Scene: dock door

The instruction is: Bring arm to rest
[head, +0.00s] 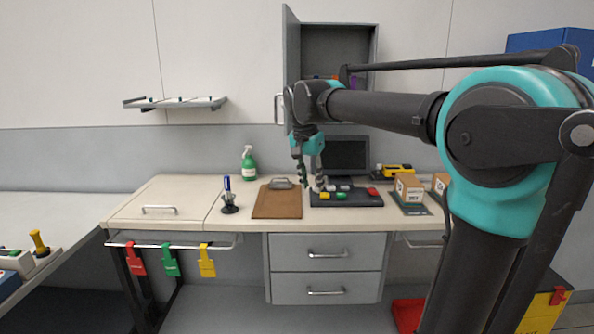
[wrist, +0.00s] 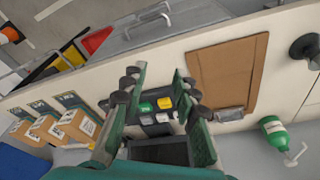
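My gripper (head: 311,186) hangs from my black and teal arm, fingers down, above the back of the worktop in the head view. In the wrist view my gripper (wrist: 159,80) has its two green fingers spread apart with nothing between them. Beyond the fingers is a dark button panel (head: 352,201) with green, yellow, red and white buttons; it also shows in the wrist view (wrist: 152,128). My arm reaches in from the right side, bent at a large teal joint. The gap between fingertips and panel is hard to judge.
Near the gripper are a brown clipboard (head: 276,203), a monitor (head: 347,155) and an open grey cabinet door (head: 292,70).

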